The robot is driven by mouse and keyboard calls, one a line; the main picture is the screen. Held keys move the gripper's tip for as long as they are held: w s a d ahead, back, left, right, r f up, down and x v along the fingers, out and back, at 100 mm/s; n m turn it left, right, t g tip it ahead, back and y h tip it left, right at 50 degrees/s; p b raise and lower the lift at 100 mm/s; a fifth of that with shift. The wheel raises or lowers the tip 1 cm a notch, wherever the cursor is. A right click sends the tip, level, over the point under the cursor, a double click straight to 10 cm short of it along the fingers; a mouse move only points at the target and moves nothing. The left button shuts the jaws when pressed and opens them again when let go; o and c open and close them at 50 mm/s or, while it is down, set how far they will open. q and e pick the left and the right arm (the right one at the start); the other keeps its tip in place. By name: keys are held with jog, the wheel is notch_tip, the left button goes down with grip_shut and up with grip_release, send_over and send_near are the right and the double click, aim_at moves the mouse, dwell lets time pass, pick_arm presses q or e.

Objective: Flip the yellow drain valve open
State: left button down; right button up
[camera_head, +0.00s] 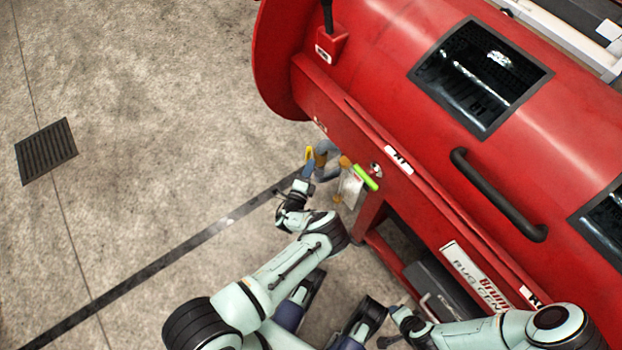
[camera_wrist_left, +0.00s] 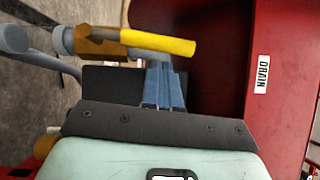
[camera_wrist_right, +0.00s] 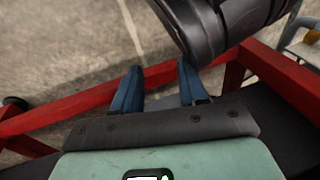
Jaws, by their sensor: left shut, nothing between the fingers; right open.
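The yellow drain valve handle (camera_wrist_left: 158,42) lies roughly level across the left wrist view, joined to a brass-coloured valve body (camera_wrist_left: 90,42) on a grey pipe. In the head view the yellow handle (camera_head: 309,154) shows small beside the red machine's lower edge. My left gripper (camera_wrist_left: 163,72) is shut with its blue fingers together and nothing between them. Its fingertips are just below the handle in the left wrist view; I cannot tell whether they touch it. My right gripper (camera_wrist_right: 155,78) is open and empty, its two blue fingers apart near the red frame.
The large red machine (camera_head: 380,60) fills the right side, with a black handle (camera_head: 497,195) and dark windows. A DRAIN label (camera_wrist_left: 263,74) is on a red panel. A green-handled part (camera_head: 366,178) is right of the valve. Concrete floor (camera_head: 150,110) with a grate (camera_head: 46,151) is open at left.

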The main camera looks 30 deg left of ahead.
pick_arm(q)
jog(key=shift+w+a, duration=0.3)
jog(key=shift+a, duration=0.15)
pick_arm(e)
jog(key=shift+s+f, duration=0.25)
jog(key=shift+s, duration=0.05)
pick_arm(q)
jog(key=shift+r, duration=0.1)
